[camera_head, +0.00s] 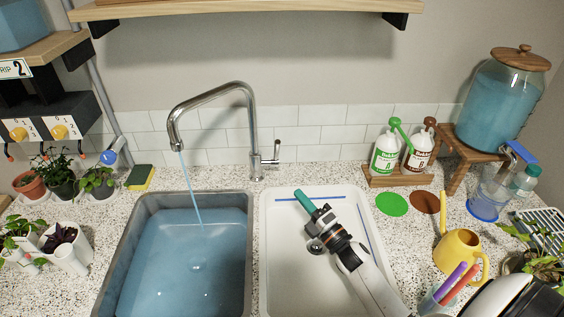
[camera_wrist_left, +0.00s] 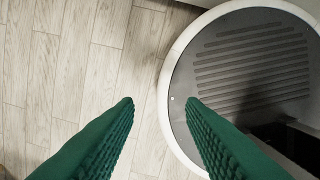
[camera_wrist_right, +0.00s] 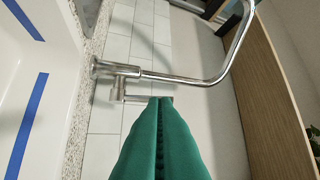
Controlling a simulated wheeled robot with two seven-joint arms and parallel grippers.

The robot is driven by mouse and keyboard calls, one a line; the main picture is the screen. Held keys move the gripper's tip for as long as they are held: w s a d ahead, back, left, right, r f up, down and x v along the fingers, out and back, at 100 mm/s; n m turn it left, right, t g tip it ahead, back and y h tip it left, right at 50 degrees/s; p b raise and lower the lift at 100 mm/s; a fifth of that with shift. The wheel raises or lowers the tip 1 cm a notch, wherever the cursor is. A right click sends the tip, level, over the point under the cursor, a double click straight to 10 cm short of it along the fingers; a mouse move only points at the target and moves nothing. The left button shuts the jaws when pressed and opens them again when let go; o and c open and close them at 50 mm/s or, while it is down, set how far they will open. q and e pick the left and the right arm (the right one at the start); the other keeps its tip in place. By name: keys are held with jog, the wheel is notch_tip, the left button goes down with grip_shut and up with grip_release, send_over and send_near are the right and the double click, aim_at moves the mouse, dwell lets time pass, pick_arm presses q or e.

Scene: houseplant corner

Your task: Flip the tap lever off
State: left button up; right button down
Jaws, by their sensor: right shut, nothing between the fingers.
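The chrome tap (camera_head: 250,125) stands behind the sinks, and a blue stream of water (camera_head: 190,185) runs from its spout into the left basin. Its lever (camera_head: 276,150) is on the right side of the tap body and points up. My right gripper (camera_head: 299,193) has green fingers, shut and empty, above the back of the white basin, in front and right of the lever. In the right wrist view the lever (camera_wrist_right: 138,98) shows just beyond the fingertips (camera_wrist_right: 161,99), which cover its end; contact cannot be told. My left gripper (camera_wrist_left: 160,101) is open and empty above the floor.
The grey left basin (camera_head: 135,235) holds blue water; the white right basin (camera_head: 276,270) lies under my right arm. A wooden shelf (camera_head: 250,10) hangs above. The counter between the lever and the rack is clear.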

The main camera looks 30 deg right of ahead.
send_near(275, 153)
jog(key=w+a+r, duration=0.2)
jog(key=a, duration=0.2)
pick_arm(q)
jog(key=shift+s+f+b, duration=0.3)
jog(key=shift+s, duration=0.2)
pick_arm(e)
jog(key=shift+w+d+r, duration=0.4)
jog(key=shift+w+d, duration=0.15)
jog(key=shift+w, duration=0.2)
jog(key=shift+w+d+r, duration=0.4)
jog(key=shift+w+d, duration=0.2)
jog(key=shift+w, duration=0.2)
pick_arm(q)
jog(key=shift+r, duration=0.1)
pick_arm(e)
jog(key=shift+r, duration=0.1)
